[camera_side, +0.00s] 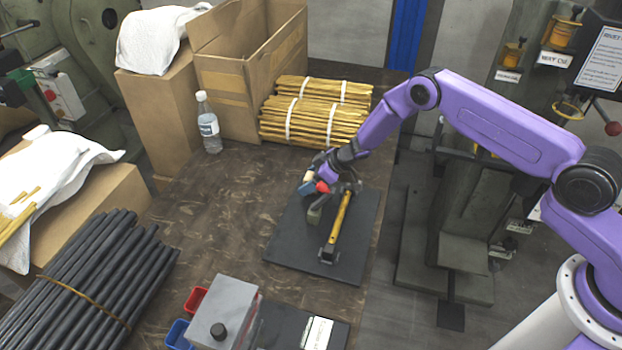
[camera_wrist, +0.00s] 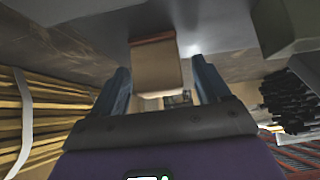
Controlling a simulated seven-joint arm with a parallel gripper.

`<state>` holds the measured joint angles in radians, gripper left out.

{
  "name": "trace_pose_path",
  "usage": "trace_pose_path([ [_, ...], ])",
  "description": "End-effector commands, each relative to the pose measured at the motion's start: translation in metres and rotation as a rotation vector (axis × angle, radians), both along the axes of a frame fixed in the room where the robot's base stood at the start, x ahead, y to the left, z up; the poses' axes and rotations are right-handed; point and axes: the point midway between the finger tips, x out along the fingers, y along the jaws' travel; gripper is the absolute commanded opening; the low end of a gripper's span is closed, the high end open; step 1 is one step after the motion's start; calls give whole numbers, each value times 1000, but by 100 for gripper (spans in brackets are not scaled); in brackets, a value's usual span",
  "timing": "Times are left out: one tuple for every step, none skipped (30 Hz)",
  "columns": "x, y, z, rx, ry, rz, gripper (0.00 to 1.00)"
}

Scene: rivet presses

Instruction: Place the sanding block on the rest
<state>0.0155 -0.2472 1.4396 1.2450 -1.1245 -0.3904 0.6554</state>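The sanding block, a tan block with a reddish-brown edge, shows in the wrist view (camera_wrist: 157,68) between the two blue fingers of my gripper (camera_wrist: 160,72). A narrow gap shows between the block and the fingers, so they look open around it. In the side view my gripper (camera_side: 309,187) is low over the dark mat (camera_side: 285,250), with a small tan part of the block (camera_side: 308,177) at its fingers. A grey angled piece (camera_side: 317,212), possibly the rest, stands just below and is partly hidden by the gripper. I cannot tell whether the block touches it.
Bundled yellow sticks (camera_side: 310,122), a water bottle (camera_side: 208,125) and cardboard boxes stand behind. Black rods (camera_side: 90,275) and a grey box (camera_side: 222,312) are in front. The tabletop left of the mat is clear.

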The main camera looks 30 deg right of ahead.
Motion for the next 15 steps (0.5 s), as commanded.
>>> trace_pose_path([
  [0, 0, 0, 0, 0, 0, 76],
  [0, 0, 0, 0, 0, 0, 76],
  [0, 0, 1, 0, 0, 0, 76],
  [0, 0, 1, 0, 0, 0, 76],
  [0, 0, 3, 1, -1, 0, 76],
  [0, 0, 4, 1, -1, 0, 76],
  [-1, -1, 6, 0, -1, -1, 76],
  [-2, -2, 7, 1, -1, -1, 76],
  [-3, -4, 9, 1, 1, -2, 76],
  [-4, -5, 12, 0, 0, -1, 76],
  [-6, -7, 15, 1, 1, -2, 76],
  [-8, -9, 18, 1, 1, -2, 76],
  [-10, -11, 21, 1, 0, -1, 76],
  [-12, -13, 24, 2, 1, -2, 76],
  [-15, -15, 28, 0, 0, -1, 76],
])
